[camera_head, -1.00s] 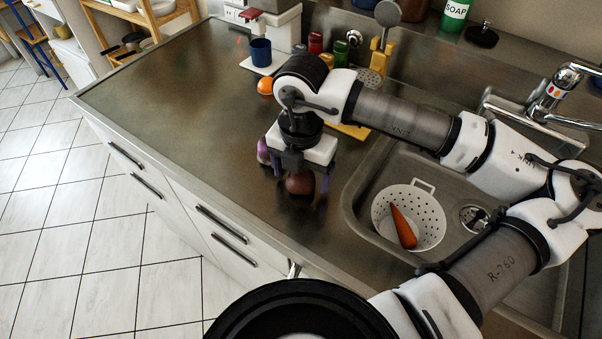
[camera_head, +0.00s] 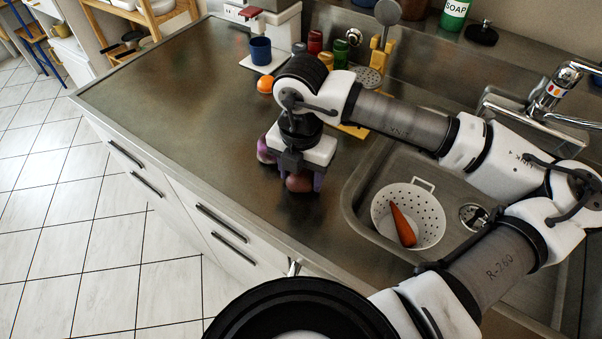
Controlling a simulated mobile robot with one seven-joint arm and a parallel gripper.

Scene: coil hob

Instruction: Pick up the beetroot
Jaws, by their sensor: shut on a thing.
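The beetroot (camera_head: 299,182) is a dark reddish-purple round thing on the steel worktop, left of the sink. My gripper (camera_head: 299,180) points down over it and is shut on it, with a purple-grey finger on each side. The upper part of the beetroot is hidden by the gripper body. I cannot tell whether it is touching the worktop or just above it.
A purple onion-like thing (camera_head: 265,150) lies close to the left of my gripper. An orange (camera_head: 265,84) and a blue mug (camera_head: 261,50) stand farther back. A white colander (camera_head: 428,218) with a carrot (camera_head: 403,226) is in the sink. The worktop's left is clear.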

